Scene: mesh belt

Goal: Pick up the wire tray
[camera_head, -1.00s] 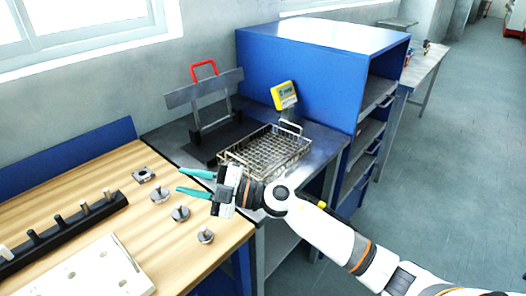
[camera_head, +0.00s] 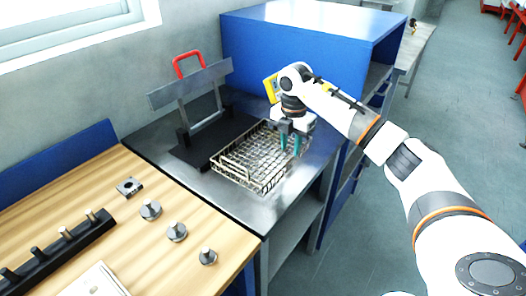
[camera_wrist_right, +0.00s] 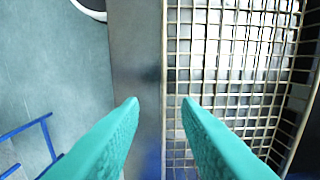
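The wire tray (camera_head: 238,178) is a shallow metal mesh basket lying on the steel bench top, with a raised wire handle at its near left end. My right gripper (camera_head: 290,147) points down at the tray's far right end and partly hides that end. In the right wrist view the two teal fingers (camera_wrist_right: 160,101) are apart with nothing held between them. The tray's wire mesh (camera_wrist_right: 232,55) fills the right side there, and its edge runs between the fingertips. I cannot tell whether the fingers touch the tray. My left gripper is out of view.
A black stand with a red handle (camera_head: 188,62) stands behind the tray. A blue cabinet (camera_head: 290,45) and a yellow device (camera_head: 270,88) are behind the gripper. The wooden table (camera_head: 190,262) at left holds several metal pegs. Floor is open at right.

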